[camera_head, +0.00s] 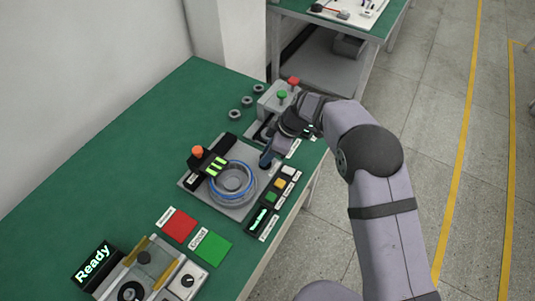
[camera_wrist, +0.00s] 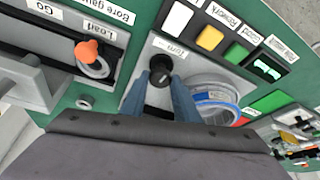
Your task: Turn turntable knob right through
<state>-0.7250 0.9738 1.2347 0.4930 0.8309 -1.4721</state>
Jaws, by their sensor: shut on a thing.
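The turntable knob (camera_wrist: 159,78) is a black round knob beside a label reading "Turn" in the wrist view. My gripper (camera_wrist: 160,74) has its two blue fingers closed on either side of it, one left and one right. In the head view my gripper (camera_head: 266,160) reaches down at the right corner of the turntable plate, and the knob is hidden there. The turntable (camera_head: 232,180) carries a grey ring part with a blue band (camera_head: 250,198). The ring also shows right of the fingers in the wrist view (camera_wrist: 216,97).
An orange-topped black device with green bars (camera_head: 207,161) stands over the turntable. A button panel (camera_head: 271,205) runs along its right side. A grey fixture with green and red knobs (camera_head: 280,98) stands behind. Red (camera_head: 177,224) and green (camera_head: 212,247) pads lie in front. Green table is clear at left.

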